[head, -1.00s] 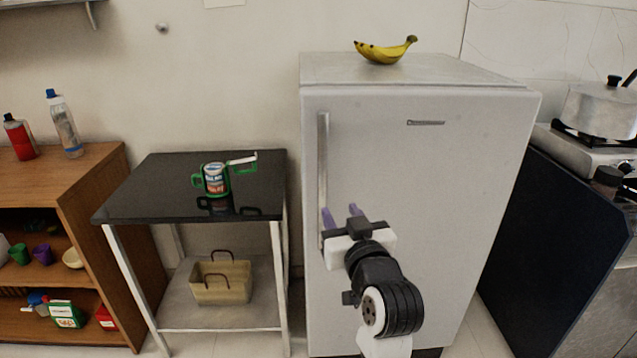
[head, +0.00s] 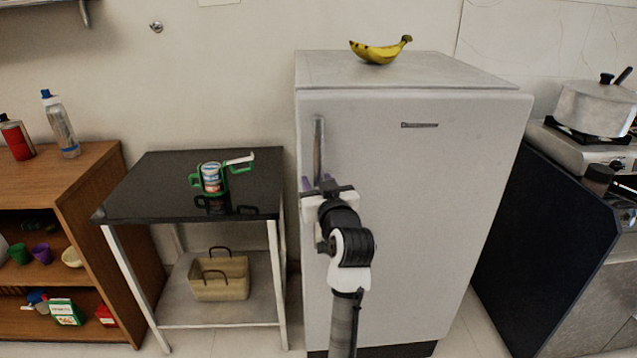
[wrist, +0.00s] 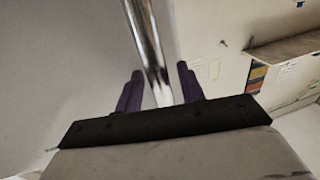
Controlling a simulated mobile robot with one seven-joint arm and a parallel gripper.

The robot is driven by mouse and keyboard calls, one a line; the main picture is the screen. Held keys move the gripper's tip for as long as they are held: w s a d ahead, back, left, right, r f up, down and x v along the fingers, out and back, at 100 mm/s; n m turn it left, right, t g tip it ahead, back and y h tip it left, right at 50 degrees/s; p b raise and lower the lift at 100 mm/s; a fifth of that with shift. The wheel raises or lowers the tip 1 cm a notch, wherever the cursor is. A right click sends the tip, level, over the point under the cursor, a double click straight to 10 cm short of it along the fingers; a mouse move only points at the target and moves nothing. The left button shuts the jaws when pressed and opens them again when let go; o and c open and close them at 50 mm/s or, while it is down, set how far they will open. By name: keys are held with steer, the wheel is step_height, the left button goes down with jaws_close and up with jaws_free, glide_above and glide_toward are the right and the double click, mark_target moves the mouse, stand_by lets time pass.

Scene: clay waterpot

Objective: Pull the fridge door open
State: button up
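The white fridge (head: 430,200) stands in the middle of the head view with its door shut. Its long metal handle (head: 318,145) runs upright along the door's left edge. My gripper (head: 318,184) is in front of the lower part of the handle. In the wrist view the handle (wrist: 146,45) passes down between the two purple fingers of my gripper (wrist: 160,92). The fingers are apart, with a gap visible on either side of the handle. The handle's lower end is partly hidden by the gripper in the head view.
Bananas (head: 380,51) lie on top of the fridge. A stove with a pot (head: 597,107) is on the right. Floor shows between them.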

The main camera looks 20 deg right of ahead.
jaws_close()
